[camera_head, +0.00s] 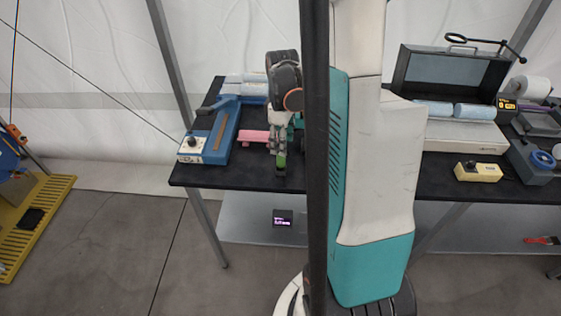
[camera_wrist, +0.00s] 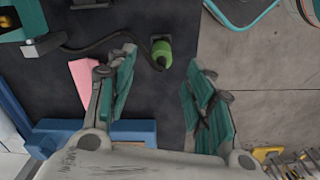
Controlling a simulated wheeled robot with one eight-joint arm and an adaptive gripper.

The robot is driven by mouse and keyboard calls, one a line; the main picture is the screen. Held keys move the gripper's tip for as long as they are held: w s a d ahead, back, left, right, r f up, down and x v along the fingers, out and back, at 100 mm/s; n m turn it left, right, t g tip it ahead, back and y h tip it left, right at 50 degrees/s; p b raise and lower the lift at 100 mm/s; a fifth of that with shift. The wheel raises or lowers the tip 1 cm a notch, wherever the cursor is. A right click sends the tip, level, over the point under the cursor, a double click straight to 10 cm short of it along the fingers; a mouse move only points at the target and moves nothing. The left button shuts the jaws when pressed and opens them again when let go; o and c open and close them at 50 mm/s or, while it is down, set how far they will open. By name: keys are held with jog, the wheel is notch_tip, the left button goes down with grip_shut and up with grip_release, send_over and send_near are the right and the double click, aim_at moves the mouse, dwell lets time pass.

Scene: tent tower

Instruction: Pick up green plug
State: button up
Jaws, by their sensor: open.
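The green plug (camera_wrist: 162,54) lies on the dark tabletop near its edge in the wrist view, with a black cable running from it to the left. In the head view the green plug (camera_head: 281,160) shows just below my gripper (camera_head: 280,148). In the wrist view my gripper (camera_wrist: 160,93) is open and empty, its two teal-padded fingers apart. The plug is between and a little beyond the fingertips, with no finger seen touching it. In the head view my arm hides part of the table around it.
A pink block (camera_wrist: 84,80) lies close to the left finger. A blue device (camera_head: 217,130) stands on the table (camera_head: 240,178) left of my gripper. A yellow box (camera_head: 478,172) and a black case (camera_head: 450,72) are on the right. The table edge is close to the plug.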

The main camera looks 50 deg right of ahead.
aim_at(281, 160)
notch_tip(281, 160, down, 9)
jog(key=shift+a+r+b, duration=0.1)
jog(key=shift+b, duration=1.15)
grip_shut()
